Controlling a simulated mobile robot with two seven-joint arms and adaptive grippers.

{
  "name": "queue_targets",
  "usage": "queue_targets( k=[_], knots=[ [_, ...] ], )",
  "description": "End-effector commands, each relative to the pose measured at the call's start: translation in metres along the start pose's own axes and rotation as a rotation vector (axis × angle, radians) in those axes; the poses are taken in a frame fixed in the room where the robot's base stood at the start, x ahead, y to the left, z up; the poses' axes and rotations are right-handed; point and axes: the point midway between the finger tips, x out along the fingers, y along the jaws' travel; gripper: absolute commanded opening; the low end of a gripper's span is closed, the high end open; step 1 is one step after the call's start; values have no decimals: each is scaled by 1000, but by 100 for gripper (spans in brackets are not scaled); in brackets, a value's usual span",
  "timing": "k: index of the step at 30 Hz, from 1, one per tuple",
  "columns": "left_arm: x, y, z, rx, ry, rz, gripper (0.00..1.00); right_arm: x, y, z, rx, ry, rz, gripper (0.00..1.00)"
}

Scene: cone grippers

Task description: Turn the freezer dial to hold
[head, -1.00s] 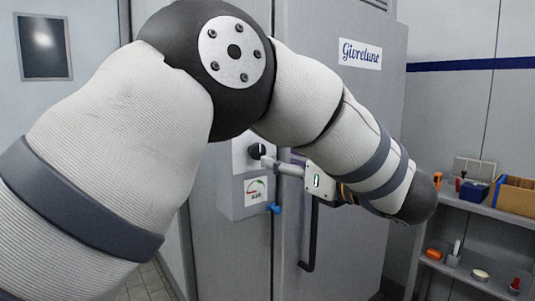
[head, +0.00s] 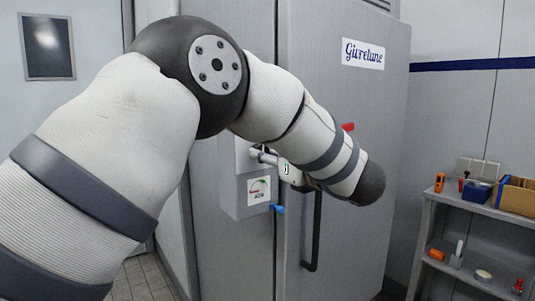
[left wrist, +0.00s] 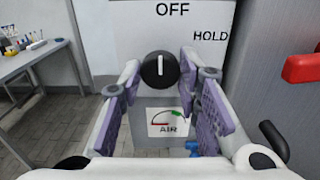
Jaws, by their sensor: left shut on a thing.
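The freezer dial (left wrist: 160,70) is a round black knob with a white mark pointing up toward the OFF label (left wrist: 172,10). The HOLD label (left wrist: 211,36) is to its upper right. My left gripper (left wrist: 159,75) has its purple-padded fingers on either side of the dial and is shut on it. In the head view my left gripper (head: 262,155) is at the front of the grey control box (head: 243,185), and the dial is hidden behind my arm there. My right gripper is in neither view.
Below the dial is an AIR gauge label (left wrist: 168,124). A blue valve (head: 277,209) sticks out beside the box. The freezer door (head: 345,215) has a black handle (head: 317,230) and a red part (head: 348,127). A shelf with small items (head: 480,205) stands at right.

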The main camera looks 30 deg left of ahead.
Motion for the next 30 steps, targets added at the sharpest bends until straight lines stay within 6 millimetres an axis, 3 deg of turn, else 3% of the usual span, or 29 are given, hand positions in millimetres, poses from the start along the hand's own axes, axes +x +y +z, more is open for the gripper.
queue_targets(
  k=[11, 30],
  knots=[
    [0, 0, 0, 122, 2, -1, 3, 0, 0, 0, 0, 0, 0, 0],
    [0, 0, 0, 702, 0, -1, 3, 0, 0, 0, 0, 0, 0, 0]
  ],
)
